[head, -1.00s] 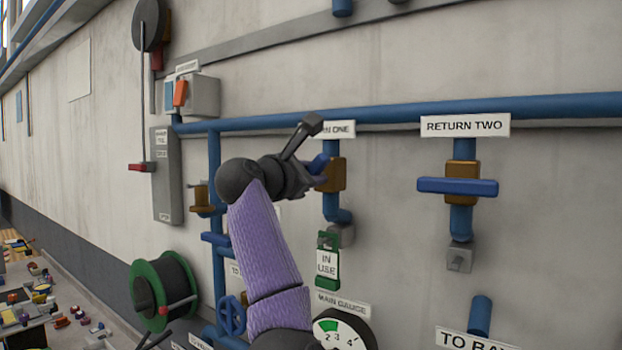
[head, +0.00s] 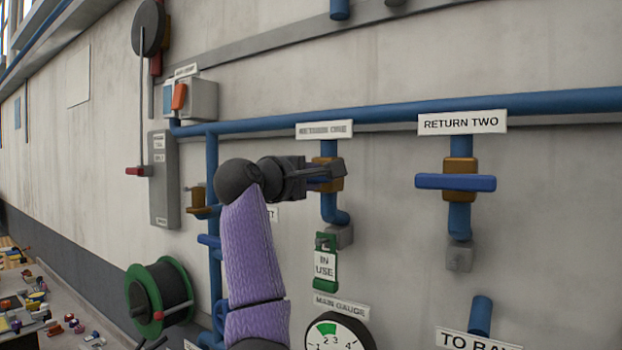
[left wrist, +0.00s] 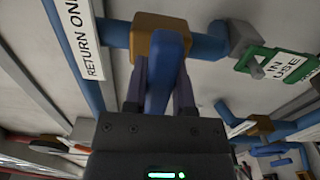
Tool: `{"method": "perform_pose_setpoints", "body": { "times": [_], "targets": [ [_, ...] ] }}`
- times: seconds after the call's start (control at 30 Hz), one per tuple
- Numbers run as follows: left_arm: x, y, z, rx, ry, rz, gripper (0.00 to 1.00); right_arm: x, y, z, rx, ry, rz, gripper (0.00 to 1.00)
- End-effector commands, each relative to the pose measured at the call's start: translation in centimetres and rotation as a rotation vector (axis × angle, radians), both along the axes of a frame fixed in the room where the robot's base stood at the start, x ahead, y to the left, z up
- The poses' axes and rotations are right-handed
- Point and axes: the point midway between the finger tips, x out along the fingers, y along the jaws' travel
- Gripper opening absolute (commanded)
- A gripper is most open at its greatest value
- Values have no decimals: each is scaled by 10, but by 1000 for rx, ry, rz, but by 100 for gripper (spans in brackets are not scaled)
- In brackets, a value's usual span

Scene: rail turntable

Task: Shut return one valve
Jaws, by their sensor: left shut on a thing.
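The return one valve has a brass body (head: 329,182) on a vertical blue pipe under the RETURN ONE label (head: 324,130). In the left wrist view its body (left wrist: 160,38) and blue lever handle (left wrist: 166,75) show close up. The handle appears to lie across the pipe. My left gripper (head: 330,172) is shut on this handle, with a finger on each side of it (left wrist: 161,85). In the head view the gripper hides most of the handle. My right gripper is not in view.
To the right is the RETURN TWO valve (head: 460,182), its blue handle across its pipe. Below hang a green IN USE tag (head: 325,265) and the main gauge (head: 340,332). A hose reel (head: 160,298) and switch box (head: 200,100) are at left.

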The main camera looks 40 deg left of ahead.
Motion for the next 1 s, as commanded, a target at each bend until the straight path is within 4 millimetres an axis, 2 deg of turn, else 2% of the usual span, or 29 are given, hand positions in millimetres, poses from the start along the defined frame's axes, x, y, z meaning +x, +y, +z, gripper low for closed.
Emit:
{"method": "perform_pose_setpoints", "body": {
  "times": [0.67,0.7,0.8,0.87,1.0],
  "targets": [
    [1,-1,-3,56,14,-2,0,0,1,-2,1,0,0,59],
    [1,-1,-3,56,14,-2,37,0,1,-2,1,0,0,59],
    [1,0,-3,55,13,-2,58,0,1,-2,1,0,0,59],
    [1,0,-3,55,12,-1,68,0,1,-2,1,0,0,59],
    [1,0,-2,55,10,-1,68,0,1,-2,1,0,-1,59]
  ]
}}
